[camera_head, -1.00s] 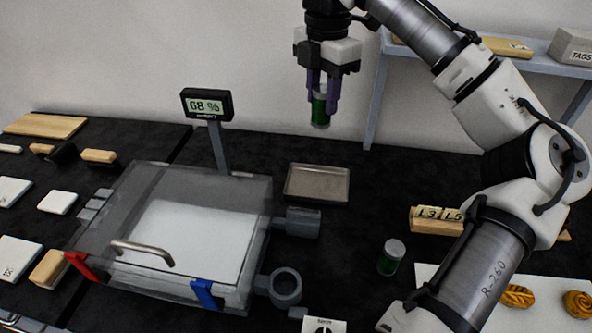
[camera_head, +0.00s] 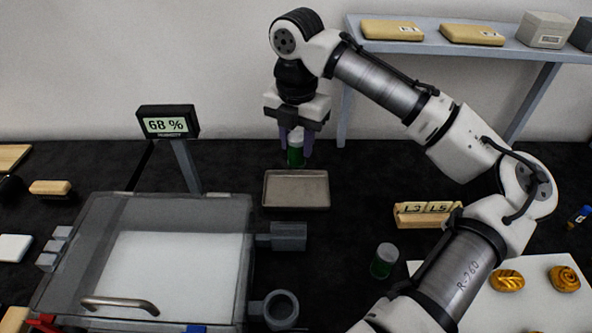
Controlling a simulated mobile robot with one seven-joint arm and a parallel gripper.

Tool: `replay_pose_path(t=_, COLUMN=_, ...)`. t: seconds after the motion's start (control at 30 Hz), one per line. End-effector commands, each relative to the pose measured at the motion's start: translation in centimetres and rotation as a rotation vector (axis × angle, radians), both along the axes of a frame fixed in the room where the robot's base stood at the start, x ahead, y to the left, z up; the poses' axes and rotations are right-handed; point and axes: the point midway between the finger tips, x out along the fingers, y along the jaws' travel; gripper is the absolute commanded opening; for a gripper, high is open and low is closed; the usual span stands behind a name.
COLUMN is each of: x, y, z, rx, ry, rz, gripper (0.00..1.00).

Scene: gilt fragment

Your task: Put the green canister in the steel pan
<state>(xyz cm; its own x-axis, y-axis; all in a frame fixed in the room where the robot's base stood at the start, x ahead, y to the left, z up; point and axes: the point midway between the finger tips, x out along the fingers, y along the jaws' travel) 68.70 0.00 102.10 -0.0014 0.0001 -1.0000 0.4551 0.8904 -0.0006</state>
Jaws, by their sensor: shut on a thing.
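My gripper (camera_head: 295,148) points down at the back of the table, shut on a green canister (camera_head: 295,157) with a pale top. The canister is upright between the purple fingers, which partly hide it. The steel pan (camera_head: 296,206), a shallow rectangular tray, lies empty on the black table. In the picture the canister is just above the pan's back edge; its exact height over the table is hard to tell. A second green canister (camera_head: 383,261) with a grey lid stands on the table to the right, in front of the pan.
A clear-lidded chamber (camera_head: 91,235) with grey side ports fills the left front. A humidity display (camera_head: 168,124) reading 68 % stands behind it. A wooden block labelled L3 L5 (camera_head: 408,216), gilt pieces (camera_head: 508,281) on a white board and a shelf (camera_head: 392,46) are to the right.

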Motion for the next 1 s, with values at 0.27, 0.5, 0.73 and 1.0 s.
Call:
replay_pose_path(t=0.27, x=0.0, y=0.0, z=-4.7, rx=-0.001, ry=0.000, rz=-0.001, gripper=0.11)
replay_pose_path(t=0.5, x=0.0, y=0.0, z=-7.5, rx=0.000, ry=0.001, rz=-0.001, gripper=0.11)
replay_pose_path(t=0.73, x=0.0, y=0.0, z=-9.0, rx=0.000, ry=-0.001, rz=0.000, gripper=0.11)
replay_pose_path(t=1.0, x=0.0, y=0.0, z=-9.3, rx=0.002, ry=0.000, rz=-0.001, gripper=0.11)
